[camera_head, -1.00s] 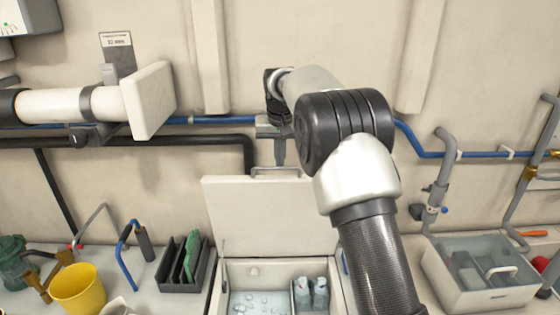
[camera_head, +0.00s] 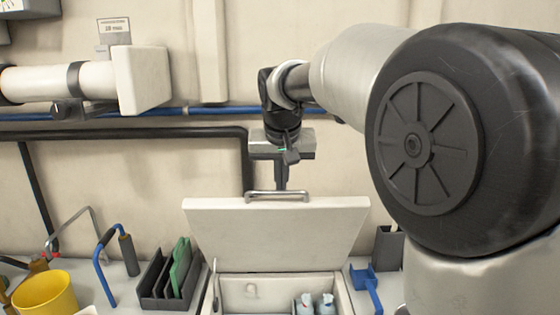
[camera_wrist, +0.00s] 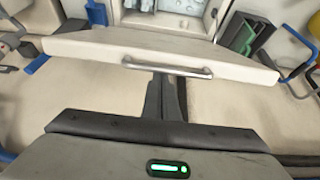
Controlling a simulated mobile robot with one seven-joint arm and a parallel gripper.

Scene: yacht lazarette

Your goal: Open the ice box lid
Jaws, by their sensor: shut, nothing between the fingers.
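The ice box lid (camera_head: 275,232) stands raised, tilted up at the back of the ice box (camera_head: 262,292), whose inside shows below it. A metal bar handle (camera_head: 278,195) runs along the lid's top edge. In the wrist view the lid (camera_wrist: 110,48) and its handle (camera_wrist: 167,69) lie just beyond my fingers. My gripper (camera_head: 281,187) is shut and empty, pointing down at the handle from above and behind. In the wrist view my gripper (camera_wrist: 172,115) has its fingertips close to the handle; I cannot tell whether they touch it.
Bottles (camera_head: 315,303) stand inside the box. Left of it are a dark rack (camera_head: 165,283) with green boards and a yellow bucket (camera_head: 45,295). A blue tool (camera_head: 366,283) lies to the right. A dark pipe (camera_head: 130,133) and blue pipe (camera_head: 150,114) run along the wall behind.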

